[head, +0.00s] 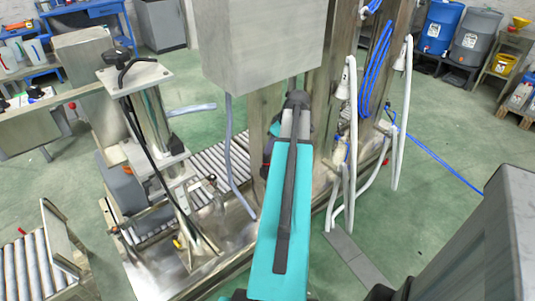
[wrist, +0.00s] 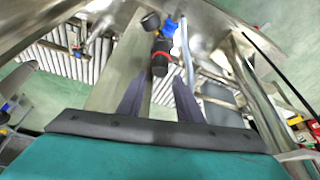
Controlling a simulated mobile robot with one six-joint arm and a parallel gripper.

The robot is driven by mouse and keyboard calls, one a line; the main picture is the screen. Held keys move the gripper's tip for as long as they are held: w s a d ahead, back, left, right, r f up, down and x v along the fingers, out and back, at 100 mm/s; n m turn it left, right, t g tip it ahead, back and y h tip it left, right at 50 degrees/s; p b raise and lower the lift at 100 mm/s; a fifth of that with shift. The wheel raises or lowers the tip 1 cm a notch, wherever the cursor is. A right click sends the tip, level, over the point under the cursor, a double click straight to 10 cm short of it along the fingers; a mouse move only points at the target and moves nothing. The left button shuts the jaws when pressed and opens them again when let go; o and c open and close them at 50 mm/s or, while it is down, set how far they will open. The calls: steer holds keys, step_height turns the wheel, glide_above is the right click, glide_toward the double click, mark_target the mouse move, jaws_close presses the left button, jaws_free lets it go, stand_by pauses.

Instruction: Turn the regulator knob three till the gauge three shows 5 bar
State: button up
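In the wrist view a black regulator knob (wrist: 160,62) with a red ring sits just ahead of my gripper (wrist: 160,82), in line with the gap between its two dark fingers. The fingers are spread apart, with visible space on both sides of the knob. A small dark round part, probably a gauge (wrist: 150,21), is above the knob beside a blue fitting (wrist: 169,27). Its face and reading cannot be made out, and no number label is legible. In the head view my teal arm reaches toward the machine column and hides the knob and gauge.
A large grey box (head: 260,45) hangs above my arm's end. A metal post with a clamp (head: 150,100) stands left. White hoses (head: 352,130) and blue tubing (head: 378,60) hang right. A roller conveyor (head: 205,160) runs behind.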

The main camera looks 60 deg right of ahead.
mark_target(266, 157)
steer(key=shift+x, duration=2.9)
steer(key=c, duration=0.8)
